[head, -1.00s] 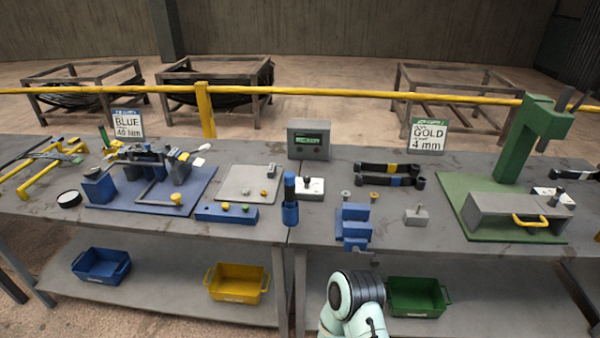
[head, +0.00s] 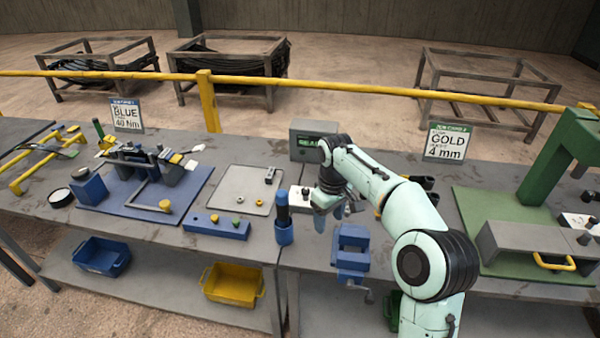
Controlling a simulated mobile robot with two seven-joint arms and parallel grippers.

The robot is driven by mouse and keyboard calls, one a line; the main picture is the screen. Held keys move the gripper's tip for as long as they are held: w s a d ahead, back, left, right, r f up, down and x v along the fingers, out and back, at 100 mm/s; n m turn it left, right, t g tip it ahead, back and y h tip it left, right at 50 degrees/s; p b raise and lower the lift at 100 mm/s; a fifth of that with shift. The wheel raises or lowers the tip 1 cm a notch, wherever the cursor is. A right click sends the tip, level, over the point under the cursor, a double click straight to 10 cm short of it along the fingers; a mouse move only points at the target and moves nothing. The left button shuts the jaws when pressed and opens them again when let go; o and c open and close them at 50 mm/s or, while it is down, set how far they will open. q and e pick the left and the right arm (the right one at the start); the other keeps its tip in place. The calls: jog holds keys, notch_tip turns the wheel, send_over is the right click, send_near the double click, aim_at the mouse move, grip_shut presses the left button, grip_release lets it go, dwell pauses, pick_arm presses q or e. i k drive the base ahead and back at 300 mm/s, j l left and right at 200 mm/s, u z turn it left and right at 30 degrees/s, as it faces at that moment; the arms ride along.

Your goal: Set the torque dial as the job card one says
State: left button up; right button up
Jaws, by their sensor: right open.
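The job card with a blue header (head: 127,115) stands at the back left and reads "BLUE 40 Nm". A small white box with a dark knob (head: 299,197) looks like the torque dial. It sits mid-table, partly hidden by my right gripper, and its setting is too small to read. My right gripper (head: 334,216) is open, pointing down just right of the white box, with nothing seen between its fingers. I cannot tell whether it touches the box. My left gripper is not in view.
A dark blue tool in a blue holder (head: 284,225) stands left of the white box. A blue vise (head: 351,250) is to the right. A display box (head: 303,141) stands behind. A second card (head: 447,143) reads "GOLD 4 mm". A green press (head: 560,155) stands far right.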

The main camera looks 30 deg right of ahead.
aim_at(306, 190)
jog(key=i+l, duration=0.2)
jog(key=i, duration=0.2)
jog(key=i+l, duration=0.2)
jog(key=i, duration=0.25)
